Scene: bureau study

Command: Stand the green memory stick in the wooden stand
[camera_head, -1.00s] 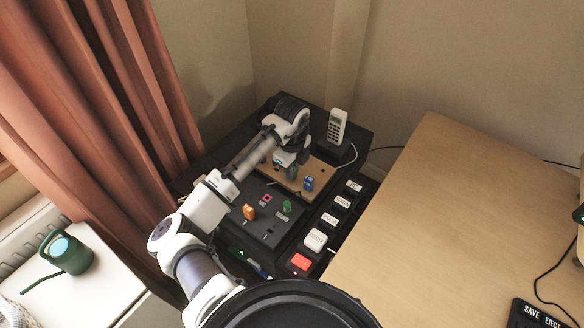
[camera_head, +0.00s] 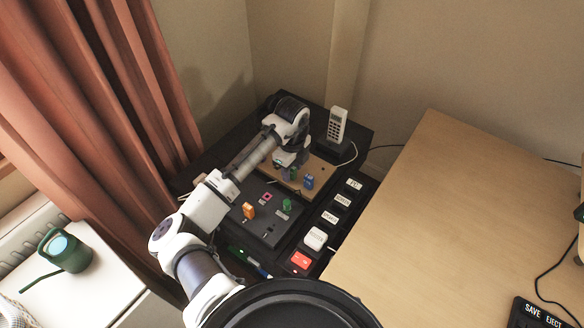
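The wooden stand (camera_head: 322,170) is a flat light-brown board at the back of the dark cabinet top. A blue stick (camera_head: 308,181) stands upright on its right part. My gripper (camera_head: 288,170) is over the left part of the stand, pointing down. A small green piece (camera_head: 293,174) shows at its fingertips; I cannot tell whether it is gripped or touches the stand. Another green stick (camera_head: 287,204) stands on the dark panel in front. My wrist partly hides the stand, and the finger gap is too small to make out.
An orange stick (camera_head: 249,211) and a pink-edged socket (camera_head: 267,197) are on the dark panel (camera_head: 262,228). A white phone (camera_head: 337,125) stands behind right. Labelled switches (camera_head: 315,239) line the right edge. The wooden desk (camera_head: 430,210) is bare nearby.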

